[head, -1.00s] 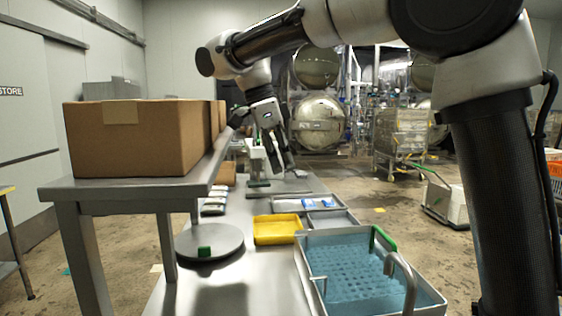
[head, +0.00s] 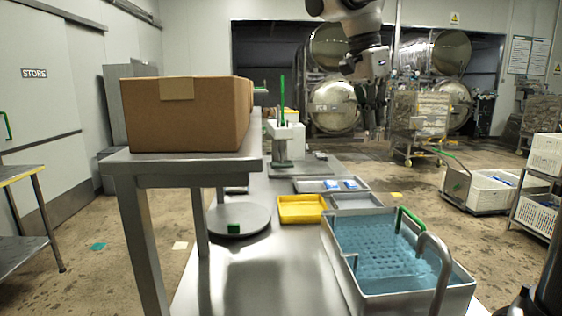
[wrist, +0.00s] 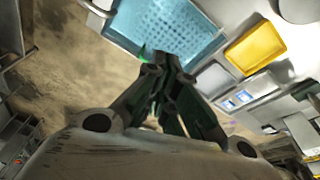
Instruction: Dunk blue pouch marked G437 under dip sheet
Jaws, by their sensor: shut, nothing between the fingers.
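The dip bath (head: 345,275) is a metal tank at the front right of the bench. A blue-looking perforated dip sheet (head: 375,245) with a green handle (head: 411,217) lies in it; it also shows in the wrist view (wrist: 168,28). Two small blue-and-white pouches (head: 340,184) lie in a shallow grey tray behind it, also in the wrist view (wrist: 237,100). Their marks are too small to read, so I cannot tell which is G437. My gripper (head: 372,130) is shut and empty, raised above the far right side of the bench, apart from the bath and pouches.
A yellow tray (head: 301,208) stands left of the bath. A round scale plate (head: 238,219) with a green block sits farther left. A raised shelf with a cardboard box (head: 185,125) borders the left. A white bench device (head: 285,140) stands behind the trays.

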